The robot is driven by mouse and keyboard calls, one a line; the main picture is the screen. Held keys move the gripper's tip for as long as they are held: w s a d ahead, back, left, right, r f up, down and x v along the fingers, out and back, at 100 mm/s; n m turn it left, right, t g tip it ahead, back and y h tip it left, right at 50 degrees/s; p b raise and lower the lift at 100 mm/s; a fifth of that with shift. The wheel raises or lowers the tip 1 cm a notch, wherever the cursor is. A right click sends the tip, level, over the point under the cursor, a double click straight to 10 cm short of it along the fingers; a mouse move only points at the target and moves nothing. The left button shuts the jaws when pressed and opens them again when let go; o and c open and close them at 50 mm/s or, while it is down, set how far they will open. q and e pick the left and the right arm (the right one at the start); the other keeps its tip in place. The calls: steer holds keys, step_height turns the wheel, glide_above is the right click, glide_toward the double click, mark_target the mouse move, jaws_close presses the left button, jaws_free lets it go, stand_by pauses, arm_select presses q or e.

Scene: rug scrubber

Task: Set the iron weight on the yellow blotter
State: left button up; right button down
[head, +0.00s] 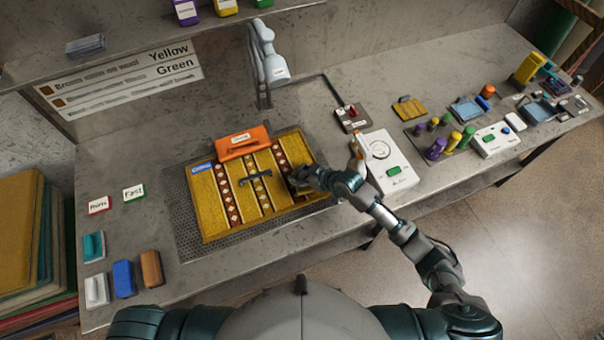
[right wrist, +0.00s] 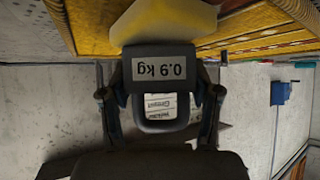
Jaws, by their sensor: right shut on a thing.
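My right gripper (head: 305,180) is over the right part of the patterned yellow rug (head: 209,205). It is shut on the dark iron weight, whose label reads 0.9 kg; the weight (right wrist: 161,52) shows between the fingers in the right wrist view (right wrist: 160,100). A plain pale-yellow piece, seemingly the yellow blotter (right wrist: 165,22), is right against the weight's far side there. I cannot tell whether they touch. In the head view the blotter is not clearly seen, and the arm partly hides the weight. My left gripper is out of view.
An orange labelled block (head: 243,142) and a dark handle (head: 254,178) are on the rug. A white dial box (head: 388,165) stands right of it. Brushes (head: 123,279) lie at left, and several colored bottles (head: 452,140) stand at right. A lamp (head: 268,55) rises behind.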

steer(key=shift+w+r, duration=0.1)
steer(key=shift+d, duration=0.25)
steer(key=c, duration=0.6)
jaws_free()
steer(key=shift+d, duration=0.1)
steer(key=o, duration=0.4)
steer(key=shift+d, duration=0.1)
steer(key=shift+f, duration=0.3)
steer(key=shift+s+r, duration=0.15)
steer(key=shift+s, duration=0.1)
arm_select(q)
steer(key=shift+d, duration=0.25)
arm_select(e)
steer(key=v, duration=1.1)
steer(key=shift+s+d+r, duration=0.1)
steer(key=shift+d+r, duration=0.05)
steer(key=shift+d, duration=0.15)
